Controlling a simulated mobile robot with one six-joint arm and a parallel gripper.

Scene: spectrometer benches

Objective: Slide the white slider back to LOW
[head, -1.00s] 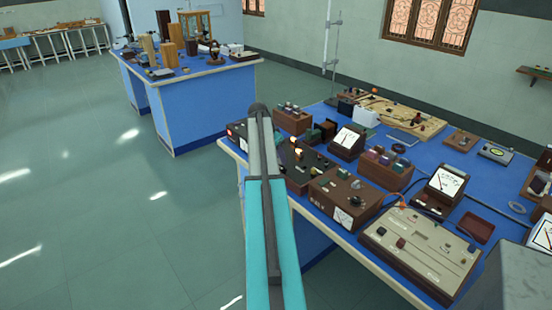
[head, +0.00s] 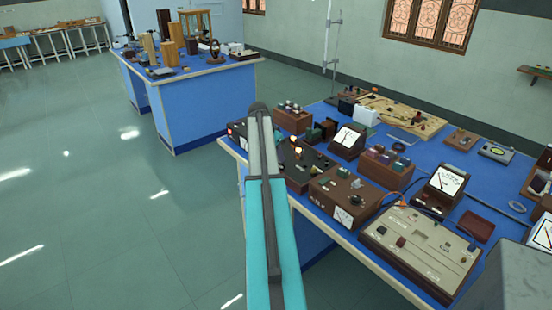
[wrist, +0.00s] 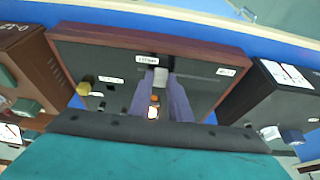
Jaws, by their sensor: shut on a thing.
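The white slider (wrist: 161,76) shows in the wrist view on a dark panel (wrist: 212,98) with a reddish-brown wooden frame. My gripper (wrist: 160,80) is shut on the slider, with one purple finger on each side of it. A thin slot runs to the right of the slider. Small white labels sit above it and to either side, too small to read. In the head view the dark panel (head: 304,168) stands near the bench's left edge, partly behind my arm. The slider and my gripper's fingertips are hidden there.
A beige panel (head: 420,250) lies farther right on the crowded blue bench.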

